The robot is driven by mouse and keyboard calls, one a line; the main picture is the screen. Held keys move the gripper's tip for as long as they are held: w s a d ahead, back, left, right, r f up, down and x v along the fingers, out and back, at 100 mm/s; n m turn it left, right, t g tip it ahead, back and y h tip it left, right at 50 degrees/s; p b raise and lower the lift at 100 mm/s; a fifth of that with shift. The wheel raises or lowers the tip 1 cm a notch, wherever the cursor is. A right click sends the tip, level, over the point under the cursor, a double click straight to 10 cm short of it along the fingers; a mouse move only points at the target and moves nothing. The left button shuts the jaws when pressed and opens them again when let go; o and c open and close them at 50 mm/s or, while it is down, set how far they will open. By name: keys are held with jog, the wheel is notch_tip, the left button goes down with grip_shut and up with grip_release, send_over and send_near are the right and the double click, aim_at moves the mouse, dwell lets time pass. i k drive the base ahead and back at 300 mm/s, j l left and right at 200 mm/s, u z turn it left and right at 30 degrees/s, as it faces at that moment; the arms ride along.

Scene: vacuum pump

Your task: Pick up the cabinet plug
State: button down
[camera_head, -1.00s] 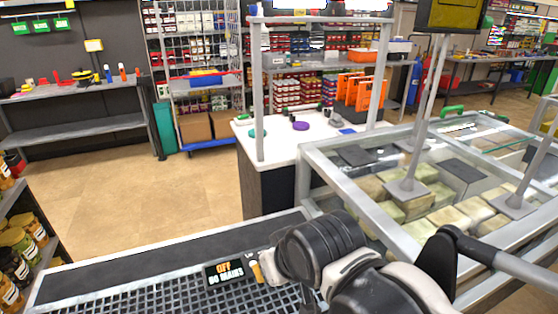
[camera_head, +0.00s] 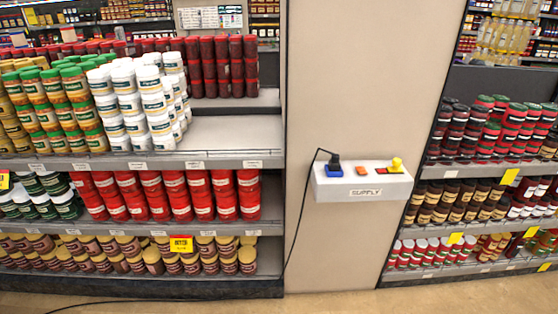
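A white box labelled SUPPLY (camera_head: 363,193) is mounted on a beige panel between shelves. A black plug (camera_head: 334,161) stands upright at the blue socket (camera_head: 336,175) on the left of its top. A black cord arches up from the plug and runs down the panel's left side to the floor. An orange socket (camera_head: 367,177) in the middle looks empty. A yellow piece (camera_head: 396,164) stands at the right; I cannot tell if it is a plug. No label shows which is the cabinet plug. My gripper is not in view.
Shelves of jars stand left (camera_head: 217,164) and right (camera_head: 478,168) of the beige panel (camera_head: 372,85). The cord (camera_head: 295,228) continues along the floor (camera_head: 340,303) toward the left.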

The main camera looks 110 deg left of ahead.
aim_at(334, 165)
jog(key=u, duration=3.15)
jog(key=i+u, duration=0.2)
jog(key=i, duration=0.55)
jog(key=i+l+u, duration=0.1)
jog(key=i+u, duration=0.15)
jog(key=i, duration=0.45)
